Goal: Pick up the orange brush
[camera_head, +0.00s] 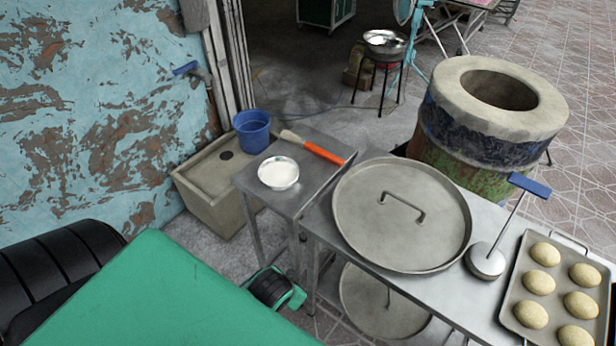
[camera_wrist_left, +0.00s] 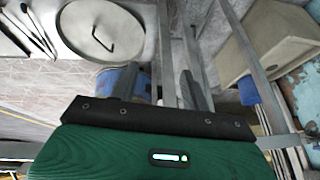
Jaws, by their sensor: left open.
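The orange brush (camera_head: 318,149), with an orange handle and a pale bristle end, lies on a small metal side table (camera_head: 312,192) in the head view. Its handle reaches the table's back right edge. My left gripper (camera_wrist_left: 160,82) is open in the left wrist view, with two dark fingers apart and nothing seen held between them. A green and black part of mine shows low beside the table's legs in the head view, below and apart from the brush. I cannot make out the brush in the left wrist view. My right gripper is not in view.
A white-filled bowl (camera_head: 278,173) stands near the brush. The barrel oven (camera_head: 470,140) stands behind.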

